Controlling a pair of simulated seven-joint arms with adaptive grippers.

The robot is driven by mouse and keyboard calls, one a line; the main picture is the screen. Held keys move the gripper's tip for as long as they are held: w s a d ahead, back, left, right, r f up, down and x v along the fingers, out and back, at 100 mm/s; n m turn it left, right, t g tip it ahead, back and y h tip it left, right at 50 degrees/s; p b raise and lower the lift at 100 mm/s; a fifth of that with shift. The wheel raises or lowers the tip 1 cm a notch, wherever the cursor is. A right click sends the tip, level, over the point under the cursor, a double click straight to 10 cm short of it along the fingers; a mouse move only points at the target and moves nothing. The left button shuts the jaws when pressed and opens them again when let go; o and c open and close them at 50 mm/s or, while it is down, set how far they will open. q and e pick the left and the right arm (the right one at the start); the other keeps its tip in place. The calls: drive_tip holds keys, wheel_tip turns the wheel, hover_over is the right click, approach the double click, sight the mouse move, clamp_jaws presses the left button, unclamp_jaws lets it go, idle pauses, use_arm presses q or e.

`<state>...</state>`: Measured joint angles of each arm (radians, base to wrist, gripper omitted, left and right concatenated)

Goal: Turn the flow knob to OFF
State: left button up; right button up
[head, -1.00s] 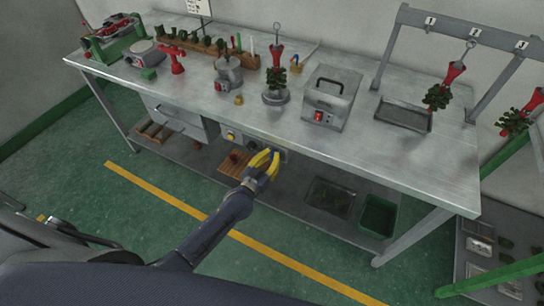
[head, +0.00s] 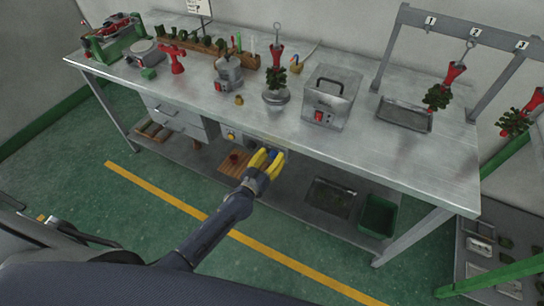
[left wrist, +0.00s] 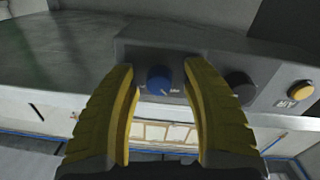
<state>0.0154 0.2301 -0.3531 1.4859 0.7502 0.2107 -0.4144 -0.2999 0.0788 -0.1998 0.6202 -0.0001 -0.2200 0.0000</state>
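The blue flow knob (left wrist: 159,79) sits on a grey control panel (left wrist: 205,66) under the bench top. A small pale mark shows near its lower right edge, and the lettering beside it is too small to read. My left gripper (head: 267,158) has yellow fingers and reaches up to this panel. In the left wrist view, the fingers of this gripper (left wrist: 163,95) stand apart on either side of the knob, with visible gaps between them and it. In the head view the gripper largely hides the knob. My right gripper is not in view.
A black knob (left wrist: 240,84) and a yellow button (left wrist: 300,92) are to the knob's right in the wrist view. The metal bench (head: 410,155) stands above, holding a grey box (head: 331,96) and several tools. A lower shelf carries a green bin (head: 378,215).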

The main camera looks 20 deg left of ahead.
use_arm(q)
drive_tip(key=v, duration=1.2)
idle(0.6)
